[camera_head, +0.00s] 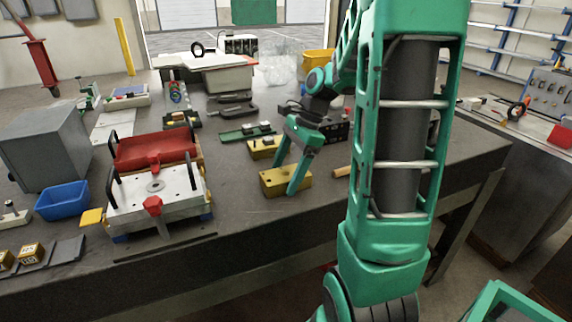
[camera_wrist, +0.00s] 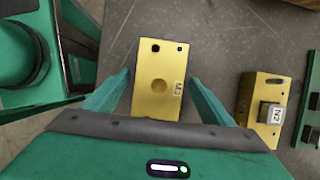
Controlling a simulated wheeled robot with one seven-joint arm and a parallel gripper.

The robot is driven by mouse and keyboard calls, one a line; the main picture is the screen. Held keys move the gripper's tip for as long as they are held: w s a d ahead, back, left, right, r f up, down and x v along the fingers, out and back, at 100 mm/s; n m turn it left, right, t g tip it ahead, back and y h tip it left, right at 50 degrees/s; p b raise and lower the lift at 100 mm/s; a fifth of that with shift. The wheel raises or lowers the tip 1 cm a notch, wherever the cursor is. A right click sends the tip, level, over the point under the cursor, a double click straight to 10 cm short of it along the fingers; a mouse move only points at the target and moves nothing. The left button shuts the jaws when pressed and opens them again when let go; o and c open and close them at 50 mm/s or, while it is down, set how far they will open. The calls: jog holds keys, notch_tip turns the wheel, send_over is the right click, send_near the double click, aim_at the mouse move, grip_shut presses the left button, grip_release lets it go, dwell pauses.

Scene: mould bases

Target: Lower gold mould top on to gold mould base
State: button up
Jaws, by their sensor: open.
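A gold block (camera_head: 272,187) with a flat top lies on the dark table near its front edge. In the wrist view this block (camera_wrist: 158,98) shows two dark holes, a round recess and a small label. A second gold block (camera_head: 254,153) lies behind it, with a grey labelled piece on top; it is at the right in the wrist view (camera_wrist: 246,100). I cannot tell for sure which is the mould top and which the base. My gripper (camera_head: 284,179) is open, its fingers on either side of the flat-topped block, with gaps visible in the wrist view (camera_wrist: 160,77).
A green plate (camera_head: 236,137) with small parts lies behind the gold blocks. A white mould with black handles (camera_head: 180,200) and a red one (camera_head: 135,150) stand at the left, near a blue bin (camera_head: 62,203). Bare table lies between the white mould and the gold blocks.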

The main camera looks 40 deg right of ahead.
jog(key=shift+f, duration=0.2)
jog(key=shift+r, duration=0.1)
jog(key=c, duration=1.9)
jog(key=shift+o, duration=0.2)
jog(key=shift+r, duration=0.1)
jog(key=shift+r, duration=1.4)
